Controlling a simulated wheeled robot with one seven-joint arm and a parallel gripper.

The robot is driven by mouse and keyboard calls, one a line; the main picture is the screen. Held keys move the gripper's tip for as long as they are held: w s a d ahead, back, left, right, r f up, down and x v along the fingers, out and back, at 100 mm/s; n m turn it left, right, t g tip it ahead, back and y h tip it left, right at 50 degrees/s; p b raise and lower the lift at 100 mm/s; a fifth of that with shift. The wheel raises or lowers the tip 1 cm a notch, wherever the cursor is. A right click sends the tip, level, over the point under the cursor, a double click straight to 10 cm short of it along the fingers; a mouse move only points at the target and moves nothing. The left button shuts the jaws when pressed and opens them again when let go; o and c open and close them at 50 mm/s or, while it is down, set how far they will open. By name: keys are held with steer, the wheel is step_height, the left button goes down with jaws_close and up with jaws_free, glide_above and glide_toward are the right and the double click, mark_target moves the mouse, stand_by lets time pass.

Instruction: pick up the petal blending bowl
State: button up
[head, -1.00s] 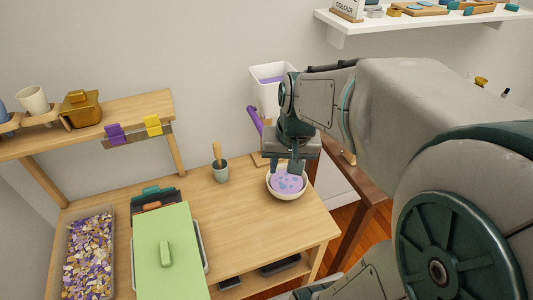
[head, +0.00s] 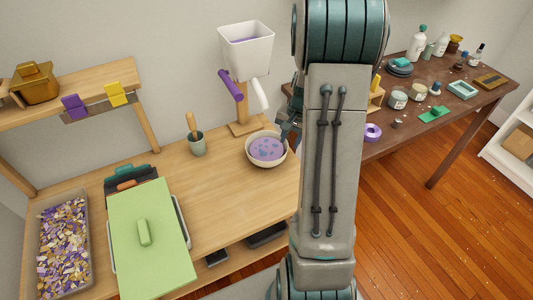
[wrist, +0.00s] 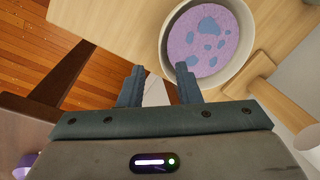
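The petal blending bowl (head: 265,166) is a cream round bowl with purple contents and bluish patches. It stands upright on the wooden table near its right end. In the wrist view the bowl (wrist: 247,50) is at the top right, beyond my fingertips. My gripper (wrist: 158,75) is open, with a clear gap between its two fingers and nothing held. Its right fingertip overlaps the bowl's edge in the picture; I cannot tell whether they touch. In the head view my gripper (head: 289,124) is mostly hidden behind my arm, just right of the bowl.
A white hopper (head: 245,52) on a wooden stand (head: 246,128) is behind the bowl. A grey-green cup (head: 198,146) with a wooden handle stands to its left. A green-lidded box (head: 150,240) is at front left. A dark brown table (head: 440,125) stands to the right.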

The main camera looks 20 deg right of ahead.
steer(key=shift+w+a+f+p, duration=0.1)
steer(key=shift+w+a+f, duration=0.15)
steer(key=shift+f, duration=1.05)
steer(key=shift+w+a+f+p, duration=0.2)
steer(key=shift+w+f, duration=0.1)
steer(key=shift+f, duration=0.95)
steer(key=shift+w+a+f+p, duration=0.1)
steer(key=shift+w+a+f, duration=0.15)
steer(key=shift+f, duration=1.05)
jaws_close()
